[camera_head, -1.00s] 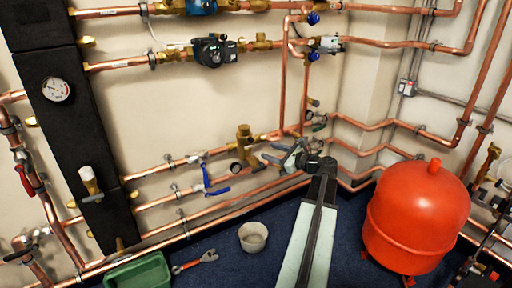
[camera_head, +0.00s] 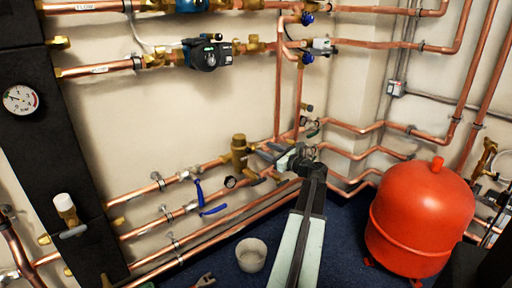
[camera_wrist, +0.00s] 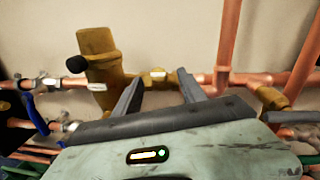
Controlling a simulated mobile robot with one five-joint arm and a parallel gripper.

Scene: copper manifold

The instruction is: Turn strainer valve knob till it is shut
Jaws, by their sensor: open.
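A brass strainer-like fitting (camera_head: 239,150) stands on the copper pipe along the back wall. In the wrist view the brass fitting (camera_wrist: 100,65) is upright, slightly tilted, with a round black knob-like part (camera_wrist: 76,64) at its left side. I cannot tell for sure whether that part is the strainer valve knob. My gripper (camera_head: 268,151) is just right of the fitting in the head view. In the wrist view my gripper (camera_wrist: 160,80) has its fingers spread and nothing between them. The left finger is close to the fitting; whether they touch is unclear.
A red tank (camera_head: 420,215) stands on the floor at right. A grey pot (camera_head: 251,255) stands on the blue floor. Several pipes run close behind my gripper.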

